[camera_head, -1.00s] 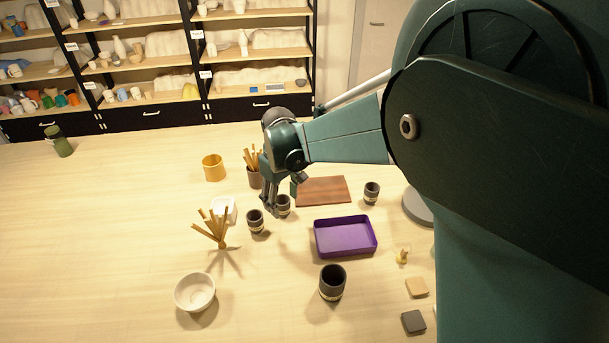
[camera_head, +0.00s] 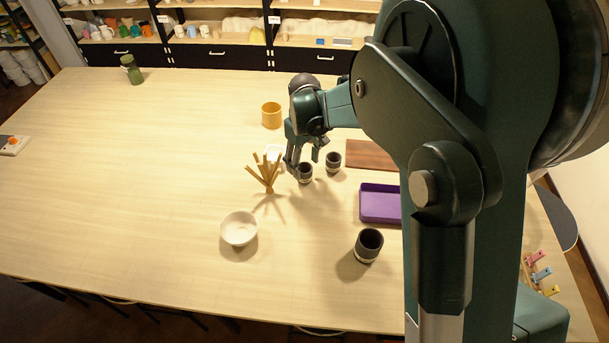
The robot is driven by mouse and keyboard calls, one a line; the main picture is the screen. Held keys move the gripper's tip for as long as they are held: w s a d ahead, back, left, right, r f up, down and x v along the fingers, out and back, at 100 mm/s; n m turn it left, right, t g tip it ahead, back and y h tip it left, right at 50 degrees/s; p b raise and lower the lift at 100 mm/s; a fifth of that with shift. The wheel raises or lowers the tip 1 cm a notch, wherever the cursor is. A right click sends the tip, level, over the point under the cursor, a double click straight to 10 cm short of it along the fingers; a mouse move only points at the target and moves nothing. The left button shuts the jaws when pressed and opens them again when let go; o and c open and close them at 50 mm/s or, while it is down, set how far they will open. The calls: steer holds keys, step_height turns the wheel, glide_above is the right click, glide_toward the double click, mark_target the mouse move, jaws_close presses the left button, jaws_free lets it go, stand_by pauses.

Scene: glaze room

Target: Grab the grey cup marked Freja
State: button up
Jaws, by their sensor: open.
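Small dark grey cups with a pale band stand on the table. One grey cup (camera_head: 305,174) is right under my gripper, and another grey cup (camera_head: 333,162) is just right of it. A larger dark grey cup (camera_head: 369,245) stands nearer the front. No name is readable on any of them, so I cannot tell which is marked Freja. My gripper (camera_head: 304,163) is open and empty, with its fingers pointing down. The left finger appears at the left side of the nearest cup. I cannot tell whether it touches.
A bundle of wooden sticks (camera_head: 266,173) and a white bowl (camera_head: 239,228) are to the left. A purple tray (camera_head: 378,203) and a brown board (camera_head: 371,154) are to the right, partly behind my arm.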

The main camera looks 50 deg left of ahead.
mark_target(305, 176)
steer(key=shift+f, duration=1.15)
steer(key=shift+f, duration=0.1)
steer(key=shift+w+a+f+p, duration=0.1)
steer(key=shift+f+p, duration=0.15)
steer(key=shift+f, duration=1)
steer(key=shift+w+f+p, duration=0.1)
steer(key=shift+f+p, duration=0.15)
steer(key=shift+f, duration=1)
steer(key=c, duration=1.1)
